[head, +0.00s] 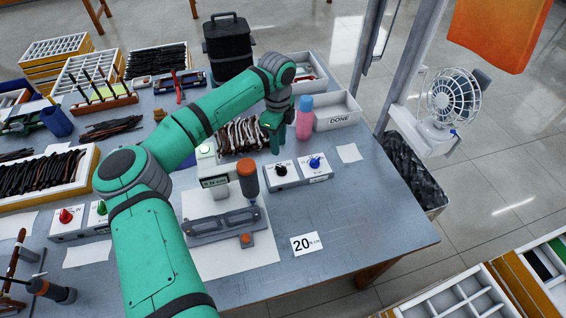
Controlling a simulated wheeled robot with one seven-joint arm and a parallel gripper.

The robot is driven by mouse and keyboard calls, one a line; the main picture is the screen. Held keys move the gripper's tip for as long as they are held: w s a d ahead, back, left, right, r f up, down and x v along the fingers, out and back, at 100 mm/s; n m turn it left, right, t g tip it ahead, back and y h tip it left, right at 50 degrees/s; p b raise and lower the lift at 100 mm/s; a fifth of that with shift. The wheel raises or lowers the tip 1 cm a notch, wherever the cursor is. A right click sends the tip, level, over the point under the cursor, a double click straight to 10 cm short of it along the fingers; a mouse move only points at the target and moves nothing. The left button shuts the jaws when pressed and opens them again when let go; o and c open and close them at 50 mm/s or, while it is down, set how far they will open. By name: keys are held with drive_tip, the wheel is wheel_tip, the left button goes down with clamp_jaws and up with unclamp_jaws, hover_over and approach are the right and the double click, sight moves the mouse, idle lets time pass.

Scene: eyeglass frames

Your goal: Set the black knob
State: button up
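The black knob (281,170) sits on the sloped top of a small white box, right of centre on the grey table. A matching white box beside it carries a blue knob (315,162). My gripper (274,148) hangs from the bent green arm, pointing down just behind and above the black knob, with a small gap showing between them. Its fingers are small and partly merged in this view, so their opening is unclear. A white card (306,244) reading "20 N·cm" lies in front. A white device (214,183) with a small readout stands left of the knob.
A blue-and-pink bottle (304,118) and a white "DONE" tray (336,112) stand behind right. Bundled frames (240,134) lie behind. Table room is clear at front right.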

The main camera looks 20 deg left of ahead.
sight(278, 166)
wheel_tip(278, 166, down, 11)
drive_tip(key=shift+a+r, duration=0.1)
drive_tip(key=shift+r, duration=0.05)
idle(0.4)
clamp_jaws()
